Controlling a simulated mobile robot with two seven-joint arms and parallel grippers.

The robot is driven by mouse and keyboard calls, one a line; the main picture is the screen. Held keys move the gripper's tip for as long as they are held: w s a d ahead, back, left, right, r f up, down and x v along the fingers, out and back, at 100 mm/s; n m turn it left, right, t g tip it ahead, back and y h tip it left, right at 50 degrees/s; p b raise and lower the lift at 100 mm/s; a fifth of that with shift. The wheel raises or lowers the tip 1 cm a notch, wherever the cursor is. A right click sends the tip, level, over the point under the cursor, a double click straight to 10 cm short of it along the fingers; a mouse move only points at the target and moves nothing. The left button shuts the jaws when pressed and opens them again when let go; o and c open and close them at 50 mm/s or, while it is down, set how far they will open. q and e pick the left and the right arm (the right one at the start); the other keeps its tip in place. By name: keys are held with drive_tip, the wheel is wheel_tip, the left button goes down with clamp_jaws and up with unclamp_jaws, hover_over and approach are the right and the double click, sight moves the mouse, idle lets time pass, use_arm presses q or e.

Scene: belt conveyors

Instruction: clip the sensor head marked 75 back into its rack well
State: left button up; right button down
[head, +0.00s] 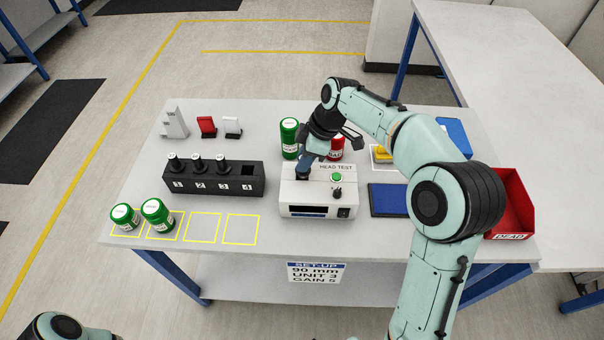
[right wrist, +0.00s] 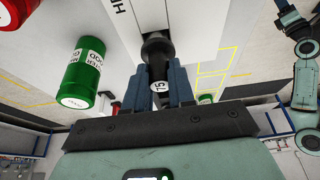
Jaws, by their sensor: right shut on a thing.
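The sensor head marked 75 (right wrist: 157,66) is black with a white label, and my right gripper (right wrist: 160,90) is shut on it. In the head view my right gripper (head: 304,168) is over the left part of the white HEAD TEST box (head: 318,196). The head's far end meets or nearly meets the box top; I cannot tell if it sits in a socket. The black rack (head: 214,181) stands left of the box. Its wells 1, 2 and 3 hold black heads (head: 198,163), and well 4 (head: 248,176) is empty. My left gripper is out of view.
Two green jars (head: 157,214) stand front left, beside empty yellow squares (head: 241,229). A blue pad (head: 388,200) and the red DEAD bin (head: 512,205) lie right. Small stands (head: 207,127) are behind the rack.

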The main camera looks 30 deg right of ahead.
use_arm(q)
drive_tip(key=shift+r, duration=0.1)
use_arm(e)
drive_tip(key=shift+r, duration=0.15)
drive_tip(key=shift+r+p, duration=1.75)
drive_tip(key=shift+r, duration=1.45)
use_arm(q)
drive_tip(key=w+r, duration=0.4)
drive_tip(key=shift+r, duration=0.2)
use_arm(e)
drive_tip(key=shift+s, duration=0.1)
